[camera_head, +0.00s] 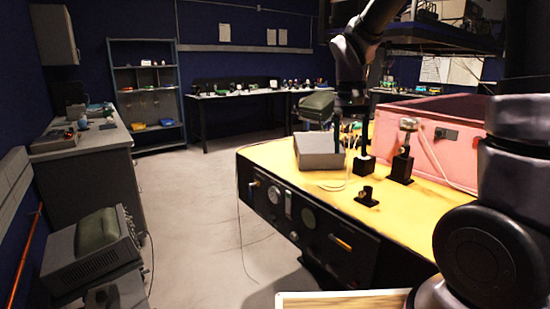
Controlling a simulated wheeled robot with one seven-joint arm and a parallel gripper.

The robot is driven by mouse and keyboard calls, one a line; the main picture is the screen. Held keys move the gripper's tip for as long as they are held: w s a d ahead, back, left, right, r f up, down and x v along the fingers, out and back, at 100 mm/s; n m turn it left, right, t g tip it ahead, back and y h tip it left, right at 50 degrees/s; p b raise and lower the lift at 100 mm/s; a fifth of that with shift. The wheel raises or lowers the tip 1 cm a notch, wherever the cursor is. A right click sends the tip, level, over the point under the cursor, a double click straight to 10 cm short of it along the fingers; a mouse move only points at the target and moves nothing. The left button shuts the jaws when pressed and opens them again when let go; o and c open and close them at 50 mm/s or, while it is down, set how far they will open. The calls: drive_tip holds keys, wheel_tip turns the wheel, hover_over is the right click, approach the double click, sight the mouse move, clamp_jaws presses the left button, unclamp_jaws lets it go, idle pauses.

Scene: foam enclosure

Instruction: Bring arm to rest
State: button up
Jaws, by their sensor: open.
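My black arm reaches in from the top of the head view and also fills the lower right. My gripper (351,138) points down above the yellow-topped optical table (275,158), between the grey box and the posts. Its fingers look apart, with nothing seen held between them. The fingertips overlap dark parts behind, so I cannot tell whether they touch anything.
A grey box (318,152), black post holders (402,165) and a low black mount (367,197) stand on the table. A pink foam enclosure (440,140) is behind them. A bench (85,140) and shelf (146,95) stand left. The floor (195,195) between is clear.

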drive_tip(key=s+d+r+m+t+y, duration=0.1)
drive_tip(key=s+d+r+t, duration=0.1)
drive_tip(key=s+r, duration=0.4)
drive_tip(key=s+d+r+t+y, duration=0.2)
drive_tip(key=s+d+r+t, duration=0.1)
drive_tip(key=s+r, duration=0.3)
drive_tip(key=shift+s+d+r+m+t, duration=0.2)
drive_tip(key=shift+s+r+m+t, duration=0.2)
drive_tip(key=shift+s+t, duration=0.5)
